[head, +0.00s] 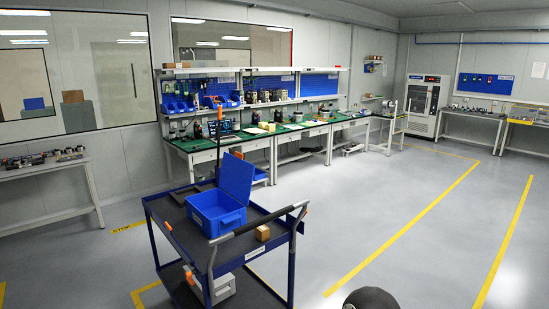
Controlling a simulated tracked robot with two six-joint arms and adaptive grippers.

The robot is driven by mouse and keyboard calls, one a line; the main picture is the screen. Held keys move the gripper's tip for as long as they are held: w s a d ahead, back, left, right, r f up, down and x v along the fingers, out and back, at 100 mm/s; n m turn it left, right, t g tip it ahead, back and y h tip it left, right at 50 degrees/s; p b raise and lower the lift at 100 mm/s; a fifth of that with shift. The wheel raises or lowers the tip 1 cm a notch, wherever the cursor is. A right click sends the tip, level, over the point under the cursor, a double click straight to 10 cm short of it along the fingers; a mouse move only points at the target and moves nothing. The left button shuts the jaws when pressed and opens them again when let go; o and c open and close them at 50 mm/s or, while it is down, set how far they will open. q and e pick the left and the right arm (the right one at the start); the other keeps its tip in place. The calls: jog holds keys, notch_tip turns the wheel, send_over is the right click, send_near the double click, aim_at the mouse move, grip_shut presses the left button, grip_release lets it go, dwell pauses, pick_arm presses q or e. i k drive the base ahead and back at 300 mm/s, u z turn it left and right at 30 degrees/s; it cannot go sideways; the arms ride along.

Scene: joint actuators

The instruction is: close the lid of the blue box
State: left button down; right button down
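The blue box (214,216) stands on the top shelf of a dark cart with blue posts. Its lid (236,178) is open and stands up steeply, tilted, from the box's far right side. The inside of the box faces up and looks empty, though it is small in view. Neither of my grippers can be made out in the head view, and nothing is seen touching the box or lid.
The cart (174,216) has a dark push handle (262,222) at its near right. A small brown block (262,233) lies on the shelf near the box. A grey case (222,287) sits on the lower shelf. Workbenches line the back wall; the floor at right is clear.

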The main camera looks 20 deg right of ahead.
aim_at(236, 176)
jog(key=z, duration=0.2)
jog(key=i, duration=1)
